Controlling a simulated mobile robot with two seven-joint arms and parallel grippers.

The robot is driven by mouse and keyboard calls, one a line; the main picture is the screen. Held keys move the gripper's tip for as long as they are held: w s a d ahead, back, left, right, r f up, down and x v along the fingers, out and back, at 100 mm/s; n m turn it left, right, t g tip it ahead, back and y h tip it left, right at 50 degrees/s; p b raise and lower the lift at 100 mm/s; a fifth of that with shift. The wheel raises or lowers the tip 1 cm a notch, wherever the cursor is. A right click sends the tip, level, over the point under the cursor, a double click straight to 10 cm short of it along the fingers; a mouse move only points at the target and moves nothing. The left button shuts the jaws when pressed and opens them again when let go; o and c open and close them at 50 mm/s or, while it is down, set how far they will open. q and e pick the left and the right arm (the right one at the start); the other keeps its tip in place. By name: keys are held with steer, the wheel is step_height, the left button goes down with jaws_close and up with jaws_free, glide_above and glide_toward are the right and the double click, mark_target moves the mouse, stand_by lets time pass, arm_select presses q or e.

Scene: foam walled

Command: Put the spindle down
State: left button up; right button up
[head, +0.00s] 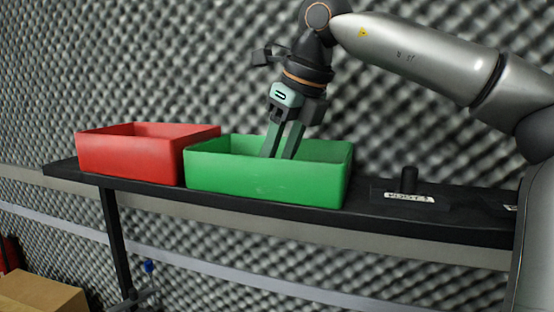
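My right gripper (279,155) comes down from above into the green bin (265,180). Its two pale green fingers have a narrow gap between them. The lower ends of the fingers are hidden behind the bin's front wall. I cannot see a spindle, and I cannot tell whether one is between the fingertips or on the bin floor. The bin's floor is out of sight. My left gripper is not in view.
A red bin (130,157) stands against the green bin's left side on a black shelf (375,212). To the right is a short black post (409,179) on a labelled base. A cardboard box (42,292) sits low at left. Grey foam covers the wall.

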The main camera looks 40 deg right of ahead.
steer(key=v, duration=1.2)
steer(key=shift+r, duration=0.2)
steer(key=shift+f, duration=0.1)
stand_by(0.3)
